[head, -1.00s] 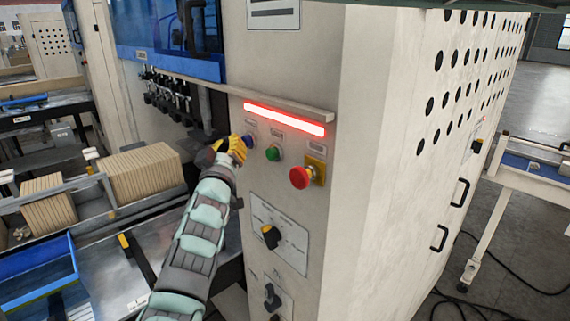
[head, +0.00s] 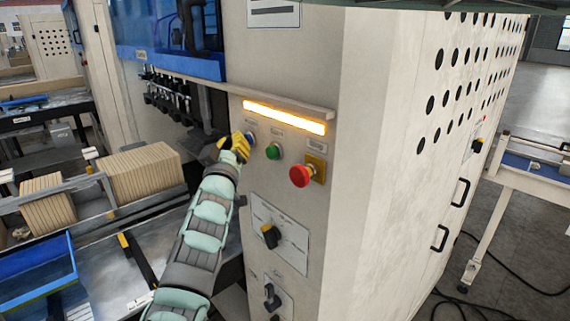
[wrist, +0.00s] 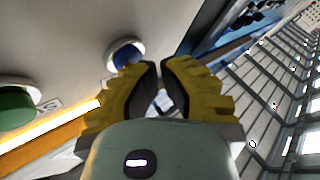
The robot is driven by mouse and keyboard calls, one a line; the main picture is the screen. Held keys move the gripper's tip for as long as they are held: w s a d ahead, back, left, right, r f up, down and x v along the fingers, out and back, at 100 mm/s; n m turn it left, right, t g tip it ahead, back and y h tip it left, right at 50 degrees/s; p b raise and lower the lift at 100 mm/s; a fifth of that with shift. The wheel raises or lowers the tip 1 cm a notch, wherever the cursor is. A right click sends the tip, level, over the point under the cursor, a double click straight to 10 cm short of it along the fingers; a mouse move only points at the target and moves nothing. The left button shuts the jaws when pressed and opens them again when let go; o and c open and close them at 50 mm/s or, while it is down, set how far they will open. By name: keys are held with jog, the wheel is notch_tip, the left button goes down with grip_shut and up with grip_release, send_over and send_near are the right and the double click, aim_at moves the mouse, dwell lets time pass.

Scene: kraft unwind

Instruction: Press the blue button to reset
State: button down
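The blue button (head: 251,138) is on the cream machine panel, left of the green button, and is partly hidden by my gripper in the head view. In the wrist view the blue button (wrist: 125,55) shows in its pale ring, just beyond the left finger. My gripper (head: 243,146) is right beside it at its lower left. In the wrist view my gripper (wrist: 160,66) has its two yellow fingertips nearly together, with nothing seen between them. It looks apart from the button.
A green button (head: 273,152) and a red emergency stop (head: 301,176) on yellow sit to the right. A light bar (head: 284,117) above glows amber under a ledge. A black rotary switch (head: 270,236) is below. Cardboard stacks (head: 140,172) stand at left.

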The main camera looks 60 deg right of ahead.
jog(key=shift+w+a+p, duration=0.25)
jog(key=shift+a+p, duration=0.6)
jog(key=shift+a, duration=0.1)
jog(key=shift+a, duration=0.1)
jog(key=a+p, duration=0.1)
jog(key=a, duration=0.1)
jog(key=w+a+p, duration=0.1)
jog(key=a+p, duration=0.1)
jog(key=shift+w+a, duration=0.1)
jog(key=shift+a, duration=0.25)
dwell(0.5)
